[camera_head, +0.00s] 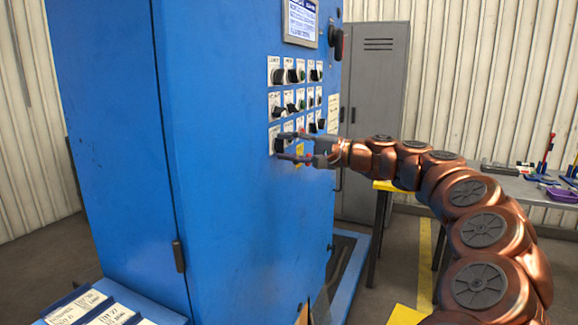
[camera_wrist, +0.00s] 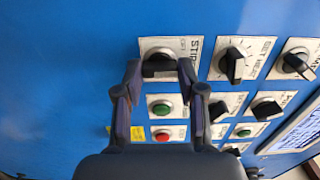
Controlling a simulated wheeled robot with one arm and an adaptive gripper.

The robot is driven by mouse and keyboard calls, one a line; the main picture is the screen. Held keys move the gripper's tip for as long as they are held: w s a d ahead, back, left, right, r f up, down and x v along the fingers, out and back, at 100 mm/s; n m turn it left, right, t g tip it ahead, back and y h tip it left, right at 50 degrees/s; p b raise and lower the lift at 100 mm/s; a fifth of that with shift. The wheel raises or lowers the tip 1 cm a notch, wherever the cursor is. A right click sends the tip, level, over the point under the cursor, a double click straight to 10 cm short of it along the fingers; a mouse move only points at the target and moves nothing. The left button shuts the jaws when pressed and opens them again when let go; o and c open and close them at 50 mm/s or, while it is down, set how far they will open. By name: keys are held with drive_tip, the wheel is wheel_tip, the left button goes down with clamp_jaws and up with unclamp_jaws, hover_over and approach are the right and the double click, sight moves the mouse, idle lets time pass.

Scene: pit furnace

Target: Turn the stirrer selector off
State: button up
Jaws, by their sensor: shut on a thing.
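The stirrer selector (camera_wrist: 159,66) is a black knob on a white plate at the top of the wrist view. The plate's visible lettering starts "STIR", and "OFF" appears above the knob. My gripper (camera_wrist: 160,71) has one finger on each side of the knob and is shut on it. In the head view, my gripper (camera_head: 281,147) reaches from the right to the lower left of the control panel. The fingers partly cover the knob and plate, so I cannot tell the knob's exact setting.
A green button (camera_wrist: 162,108) and a red button (camera_wrist: 162,135) sit close to the fingers. Other black knobs (camera_wrist: 235,64) are to the right. The panel is on a large blue cabinet (camera_head: 230,220). A grey locker (camera_head: 378,75) and a table (camera_head: 510,184) stand behind my arm.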

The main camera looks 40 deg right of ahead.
drive_tip(key=n+b, duration=0.1)
drive_tip(key=b, duration=0.1)
drive_tip(key=n+b, duration=0.2)
drive_tip(key=shift+f+b, duration=0.3)
drive_tip(key=shift+f, duration=0.05)
drive_tip(key=n+b, duration=0.2)
drive_tip(key=b, duration=0.1)
drive_tip(key=shift+r+n, duration=0.25)
drive_tip(key=shift+n, duration=0.15)
drive_tip(key=o, duration=1.1)
drive_tip(key=shift+o, duration=0.2)
drive_tip(key=shift+r, duration=0.1)
drive_tip(key=v, duration=1.2)
